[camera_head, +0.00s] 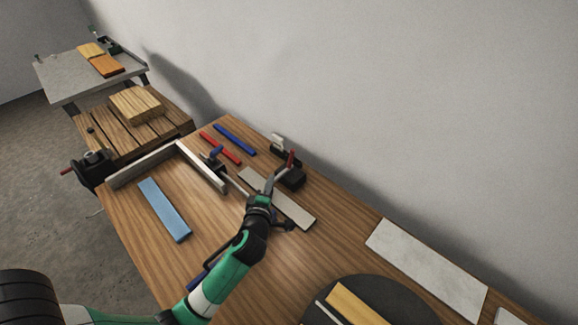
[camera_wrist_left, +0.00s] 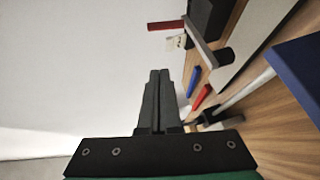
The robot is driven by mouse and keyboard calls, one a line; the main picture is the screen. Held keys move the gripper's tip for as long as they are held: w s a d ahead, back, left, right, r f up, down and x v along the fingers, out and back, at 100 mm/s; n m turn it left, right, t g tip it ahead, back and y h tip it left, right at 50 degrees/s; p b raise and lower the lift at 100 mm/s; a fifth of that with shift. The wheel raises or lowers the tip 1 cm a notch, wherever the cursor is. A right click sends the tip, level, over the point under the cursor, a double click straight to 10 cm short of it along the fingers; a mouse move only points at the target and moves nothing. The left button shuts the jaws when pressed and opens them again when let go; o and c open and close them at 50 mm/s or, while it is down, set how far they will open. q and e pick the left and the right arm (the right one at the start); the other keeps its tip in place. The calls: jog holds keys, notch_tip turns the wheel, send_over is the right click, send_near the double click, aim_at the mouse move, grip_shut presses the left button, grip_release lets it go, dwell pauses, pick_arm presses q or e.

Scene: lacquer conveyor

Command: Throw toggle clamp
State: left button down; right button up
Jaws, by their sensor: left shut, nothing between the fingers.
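The toggle clamp (camera_head: 291,177) stands on the wooden table near the wall, with a black base and a red-tipped handle (camera_head: 291,158) pointing up. In the left wrist view the red handle (camera_wrist_left: 165,25) and a grey metal bar (camera_wrist_left: 203,46) show at the top, beside a black block (camera_wrist_left: 209,17). My left gripper (camera_head: 270,181) is just in front of the clamp. In the left wrist view its fingers (camera_wrist_left: 158,75) are together and empty, apart from the red handle. My right gripper is not in view.
A pale strip (camera_head: 295,212) lies under my left arm. A blue bar (camera_head: 164,210), red and blue strips (camera_head: 235,140) and a grey metal fence (camera_head: 203,168) lie to the left. A dark disc (camera_head: 385,290) and a white panel (camera_head: 425,262) are at the right.

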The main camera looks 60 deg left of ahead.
pick_arm(q)
jog(key=w+d+b+x, duration=0.1)
jog(key=w+b+x, duration=0.1)
jog(key=x, duration=1.1)
jog(key=shift+w+d, duration=0.25)
jog(key=shift+d, duration=0.05)
jog(key=shift+r, duration=0.1)
